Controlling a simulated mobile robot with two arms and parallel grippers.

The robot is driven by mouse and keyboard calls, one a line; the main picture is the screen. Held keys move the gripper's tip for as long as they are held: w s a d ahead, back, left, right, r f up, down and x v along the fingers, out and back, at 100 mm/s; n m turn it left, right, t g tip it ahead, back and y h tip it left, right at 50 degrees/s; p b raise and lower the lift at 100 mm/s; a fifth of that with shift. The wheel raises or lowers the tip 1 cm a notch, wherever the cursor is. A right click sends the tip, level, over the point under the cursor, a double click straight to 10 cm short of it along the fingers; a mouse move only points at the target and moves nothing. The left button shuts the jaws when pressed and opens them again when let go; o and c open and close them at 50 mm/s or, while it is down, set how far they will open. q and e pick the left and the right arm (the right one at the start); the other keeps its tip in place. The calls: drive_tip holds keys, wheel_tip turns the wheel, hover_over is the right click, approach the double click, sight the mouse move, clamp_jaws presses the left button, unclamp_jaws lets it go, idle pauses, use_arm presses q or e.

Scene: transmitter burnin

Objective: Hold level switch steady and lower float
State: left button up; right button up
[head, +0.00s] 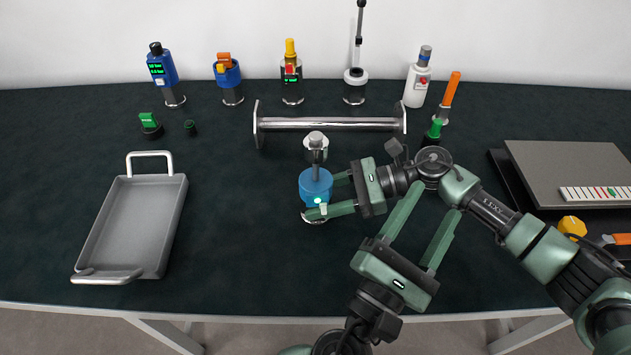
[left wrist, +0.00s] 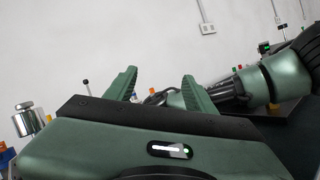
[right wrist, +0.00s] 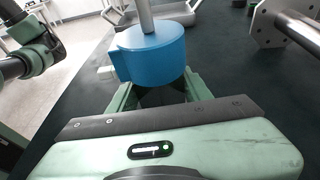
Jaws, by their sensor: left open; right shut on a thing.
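The level switch is a blue round housing (head: 314,190) with a grey stem rising from it. A silver cylindrical float (head: 316,142) sits high on the stem. My right gripper (head: 323,197) is shut on the blue housing, which stands upright; the housing also fills the middle of the right wrist view (right wrist: 152,55). My left gripper (head: 432,203) is open and empty, to the right of the switch and apart from it, its fingers pointing up and away in the head view. The float shows at the left edge of the left wrist view (left wrist: 24,118), outside the fingers.
A metal spool piece (head: 328,123) lies just behind the switch. A grey tray (head: 125,225) is at the left. Several transmitters stand along the back, including a blue one (head: 162,72). My right arm lies close to my left fingers. A grey panel (head: 570,170) is at the right.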

sight(316, 157)
use_arm(q)
drive_tip(key=w+a+n+y, duration=0.1)
drive_tip(key=a+n+y, duration=0.3)
drive_tip(key=a, duration=0.1)
drive_tip(key=w+a+r+n+y, duration=0.1)
drive_tip(key=w+a+n+y, duration=0.1)
drive_tip(key=a+n+y, duration=0.2)
drive_tip(key=w+a+r+n+y, duration=0.1)
drive_tip(key=w+a+n+y, duration=0.1)
drive_tip(key=a+n+y, duration=0.2)
drive_tip(key=shift+w+a+y, duration=0.15)
drive_tip(key=shift+a+y, duration=0.15)
drive_tip(key=shift+a, duration=1.1)
drive_tip(key=shift+a+f+n, duration=0.2)
drive_tip(key=shift+a+n, duration=0.05)
drive_tip(key=shift+n, duration=0.15)
drive_tip(key=shift+f+g, duration=0.1)
drive_tip(key=shift+g, duration=0.2)
drive_tip(key=shift+w+f, duration=0.15)
drive_tip(key=shift+w, duration=1.55)
drive_tip(key=shift+w+f, duration=0.1)
drive_tip(key=shift+w, duration=1.55)
clamp_jaws()
